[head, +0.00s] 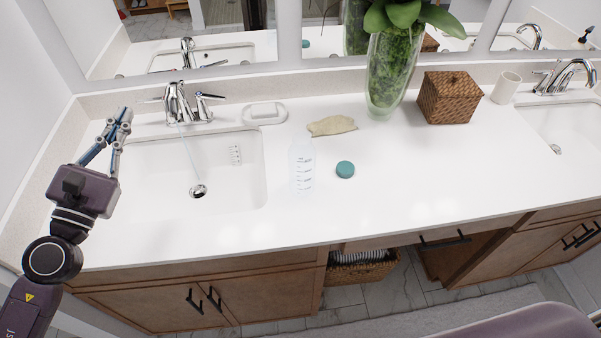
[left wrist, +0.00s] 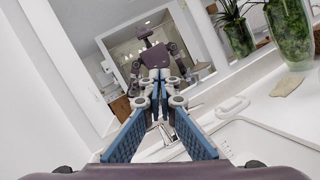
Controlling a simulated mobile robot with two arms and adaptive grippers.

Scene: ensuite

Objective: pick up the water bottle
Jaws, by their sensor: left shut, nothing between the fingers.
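The water bottle (head: 301,168) is clear with dark graduation marks. It stands on the white counter just right of the left sink, in the head view. A round teal cap (head: 345,169) lies on the counter to its right. My left gripper (head: 125,112) is shut and empty, above the left end of the counter by the sink, well to the left of the bottle. In the left wrist view its blue fingertips (left wrist: 157,77) meet, facing the mirror; I cannot make out the bottle there. My right gripper is not in view.
The left faucet (head: 182,103) is running into the sink basin (head: 225,190). A soap dish (head: 265,113), tan cloth (head: 332,126), tall glass vase with plant (head: 388,75), woven box (head: 449,97) and cup (head: 506,87) stand behind. The counter's front middle is clear.

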